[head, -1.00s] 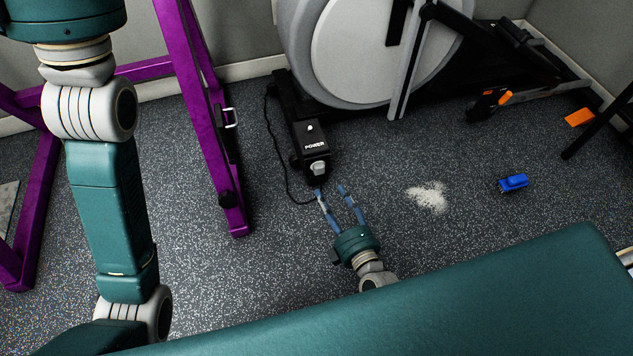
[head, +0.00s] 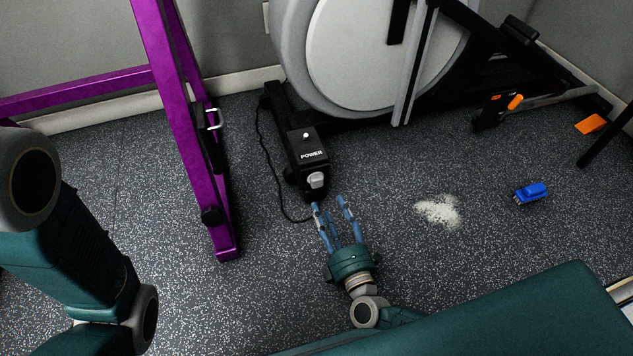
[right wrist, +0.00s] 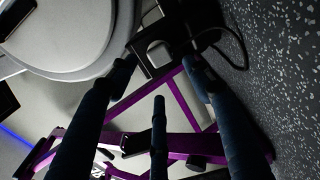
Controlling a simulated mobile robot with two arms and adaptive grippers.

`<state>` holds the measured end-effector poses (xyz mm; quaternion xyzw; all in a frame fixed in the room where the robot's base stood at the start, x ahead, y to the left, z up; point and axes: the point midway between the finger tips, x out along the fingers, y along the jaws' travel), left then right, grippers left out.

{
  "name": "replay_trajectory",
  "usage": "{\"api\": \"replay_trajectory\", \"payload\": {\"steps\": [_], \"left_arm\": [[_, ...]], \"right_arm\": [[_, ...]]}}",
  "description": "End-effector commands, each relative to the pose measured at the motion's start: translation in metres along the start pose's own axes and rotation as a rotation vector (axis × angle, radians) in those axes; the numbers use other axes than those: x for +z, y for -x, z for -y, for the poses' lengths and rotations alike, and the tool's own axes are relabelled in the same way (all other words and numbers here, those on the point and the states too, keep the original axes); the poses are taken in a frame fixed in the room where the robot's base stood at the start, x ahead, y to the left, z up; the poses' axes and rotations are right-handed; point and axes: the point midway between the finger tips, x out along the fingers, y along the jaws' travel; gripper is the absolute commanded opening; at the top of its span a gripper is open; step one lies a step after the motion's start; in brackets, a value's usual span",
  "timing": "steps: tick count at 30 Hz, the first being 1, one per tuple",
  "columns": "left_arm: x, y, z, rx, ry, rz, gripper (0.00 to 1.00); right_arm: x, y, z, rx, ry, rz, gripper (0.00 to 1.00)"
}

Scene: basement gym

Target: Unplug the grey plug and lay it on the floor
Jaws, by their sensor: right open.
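The grey plug (head: 316,180) sits in the front end of the black box marked POWER (head: 309,152), at the foot of the exercise machine. My right gripper (head: 329,203) is open and empty, its blue fingers pointing at the box. Its fingertips are just in front of the plug, slightly below and to the right of it in the head view, and do not appear closed on it.
A black cord (head: 272,180) curves over the floor left of the box. A purple frame (head: 190,140) stands further left. White powder (head: 438,210), a blue brush-like object (head: 530,193) and an orange piece (head: 590,124) lie right. Speckled floor (head: 400,170) between is clear.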

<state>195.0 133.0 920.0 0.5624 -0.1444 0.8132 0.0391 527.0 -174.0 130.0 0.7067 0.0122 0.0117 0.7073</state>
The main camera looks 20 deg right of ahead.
Motion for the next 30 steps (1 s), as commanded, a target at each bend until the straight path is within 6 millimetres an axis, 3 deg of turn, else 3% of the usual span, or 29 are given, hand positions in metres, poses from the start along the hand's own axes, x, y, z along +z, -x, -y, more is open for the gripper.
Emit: {"api": "replay_trajectory", "payload": {"steps": [11, 19, 30], "left_arm": [[-0.012, 0.034, -0.007, 0.000, 0.000, 0.001, 0.28], [-0.007, 0.021, -0.005, 0.001, 0.000, 0.000, 0.28], [-0.007, 0.020, -0.005, 0.001, 0.000, 0.000, 0.28]], "right_arm": [[0.000, -0.048, 0.004, 0.005, -0.001, -0.001, 0.50], [0.000, -0.078, -0.002, 0.002, -0.001, 0.001, 0.50], [0.000, -0.088, -0.001, 0.003, -0.001, 0.000, 0.50]]}}
